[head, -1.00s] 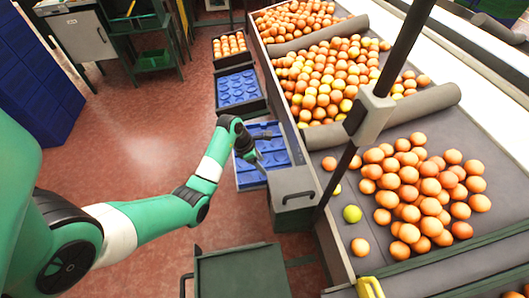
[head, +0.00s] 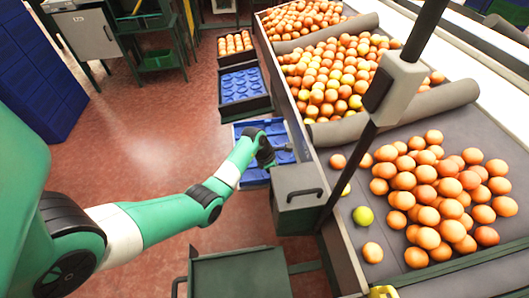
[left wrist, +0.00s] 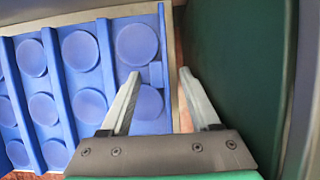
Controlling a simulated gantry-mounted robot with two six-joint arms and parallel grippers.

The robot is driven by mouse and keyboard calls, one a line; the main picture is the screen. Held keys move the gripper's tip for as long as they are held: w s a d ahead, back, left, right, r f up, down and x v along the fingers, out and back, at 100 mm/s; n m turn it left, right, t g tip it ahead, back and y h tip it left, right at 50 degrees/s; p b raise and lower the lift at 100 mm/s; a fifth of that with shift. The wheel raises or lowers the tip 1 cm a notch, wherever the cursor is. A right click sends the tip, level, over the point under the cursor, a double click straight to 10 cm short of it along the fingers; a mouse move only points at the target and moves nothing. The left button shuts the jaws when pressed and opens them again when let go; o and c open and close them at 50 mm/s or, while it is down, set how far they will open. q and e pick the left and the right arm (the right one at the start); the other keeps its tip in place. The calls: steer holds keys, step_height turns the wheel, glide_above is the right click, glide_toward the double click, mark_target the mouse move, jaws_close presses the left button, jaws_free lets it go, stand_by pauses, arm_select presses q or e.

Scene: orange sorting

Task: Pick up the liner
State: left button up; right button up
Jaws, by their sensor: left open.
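The blue liner (left wrist: 62,95), with rows of round cups, lies in a pale-rimmed crate on the floor. In the head view the liner (head: 255,130) sits beside the conveyor, partly covered by my left arm. My left gripper (left wrist: 160,73) is open and empty at the liner's right edge. Its left finger is over the liner's last column of cups; its right finger is just beyond the crate's rim (left wrist: 171,30). I cannot tell whether the fingers touch anything. In the head view the left gripper (head: 280,149) is small and partly hidden. My right gripper is not in view.
A grey-green box with a handle (head: 299,197) stands close right of the gripper. A crate with another blue liner (head: 243,85) and one of oranges (head: 235,43) stand behind. The sloped conveyor (head: 450,108) with oranges and a dark post flank the right. Red floor is open leftward.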

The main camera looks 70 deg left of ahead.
arm_select(q)
jaws_close()
stand_by(0.3)
